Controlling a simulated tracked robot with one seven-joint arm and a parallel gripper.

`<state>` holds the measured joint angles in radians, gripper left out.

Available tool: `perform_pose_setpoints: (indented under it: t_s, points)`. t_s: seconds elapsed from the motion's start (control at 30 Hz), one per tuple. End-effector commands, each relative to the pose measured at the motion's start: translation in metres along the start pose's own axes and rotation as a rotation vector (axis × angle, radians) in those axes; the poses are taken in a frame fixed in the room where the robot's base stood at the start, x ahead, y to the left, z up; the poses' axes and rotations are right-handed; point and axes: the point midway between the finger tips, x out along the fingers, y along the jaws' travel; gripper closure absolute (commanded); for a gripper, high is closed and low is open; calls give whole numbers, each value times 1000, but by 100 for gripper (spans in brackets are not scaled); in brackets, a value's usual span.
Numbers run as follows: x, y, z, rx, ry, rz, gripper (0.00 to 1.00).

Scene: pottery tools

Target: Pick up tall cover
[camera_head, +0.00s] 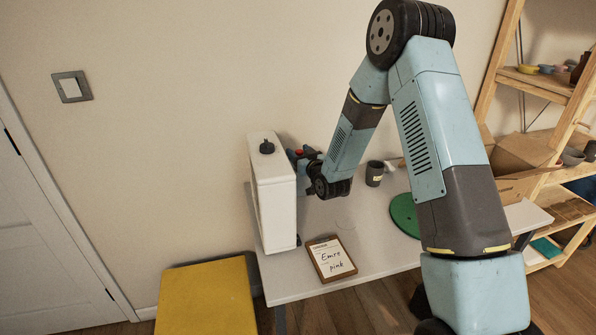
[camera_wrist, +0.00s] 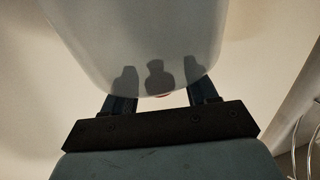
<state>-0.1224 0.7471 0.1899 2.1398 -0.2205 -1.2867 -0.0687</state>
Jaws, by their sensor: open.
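A tall white cover (camera_head: 272,195) with rounded edges and a black knob on its top stands upright at the left end of the grey table (camera_head: 375,262). I take it to be the tall cover. My gripper (camera_head: 303,157) is just to its right, near its upper part, and partly hidden by it. In the wrist view a pale smooth surface (camera_wrist: 135,35), apparently the cover, fills the upper middle. My gripper's two fingers (camera_wrist: 160,92) are apart there, one on each side, with dark shapes like shadows between and above them. I cannot tell whether they touch it.
A clipboard with a handwritten card (camera_head: 331,258) lies at the table's front. A dark cup (camera_head: 374,174) and a green disc (camera_head: 404,214) are further right. A yellow-topped block (camera_head: 205,300) stands left of the table. Wooden shelves (camera_head: 555,130) stand at the right.

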Motion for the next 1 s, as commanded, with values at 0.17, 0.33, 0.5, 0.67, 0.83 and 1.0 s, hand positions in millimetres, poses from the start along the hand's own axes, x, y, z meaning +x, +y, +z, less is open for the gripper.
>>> perform_pose_setpoints:
  t_s: [0.17,0.33,0.5,0.67,0.83,1.0]
  points:
    - [0,0,0,0,0,0,46]
    - [0,0,0,0,0,0,62]
    - [0,0,0,0,0,0,79]
    - [0,0,0,0,0,0,94]
    - [0,0,0,0,0,0,100]
    - [0,0,0,0,0,-1,100]
